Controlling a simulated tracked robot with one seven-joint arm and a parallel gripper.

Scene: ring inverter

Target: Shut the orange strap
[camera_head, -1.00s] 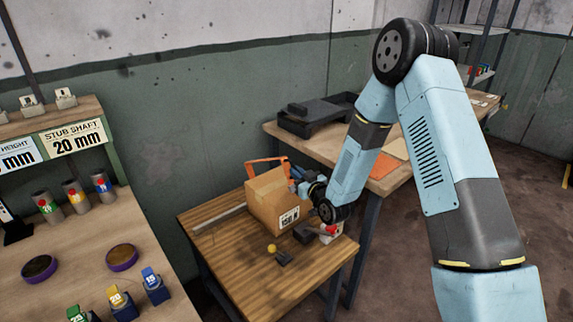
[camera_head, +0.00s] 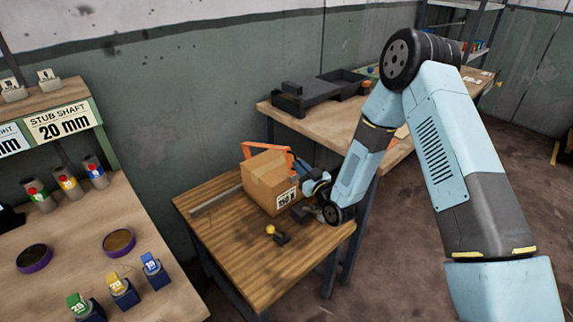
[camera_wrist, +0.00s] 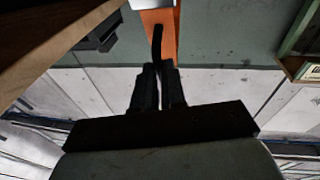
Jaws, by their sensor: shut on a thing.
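The orange strap (camera_head: 268,146) stands up as an angular band behind the cardboard box (camera_head: 269,182) on the low wooden table. Its lower part is hidden by the box. In the wrist view, an orange surface (camera_wrist: 169,45) lies straight beyond the fingertips. My gripper (camera_wrist: 159,72) has its two dark fingers close together, with a thin dark curved piece, seemingly part of the strap, rising from between them. In the head view, the fingers are beside or behind the box and cannot be made out.
A small yellow-knobbed item (camera_head: 272,231) stands on the low wooden table (camera_head: 250,265), whose front is mostly clear. A metal bar (camera_head: 215,200) lies left of the box. A higher bench with a black tray (camera_head: 310,95) stands behind. A left bench holds coloured blocks and purple-rimmed discs.

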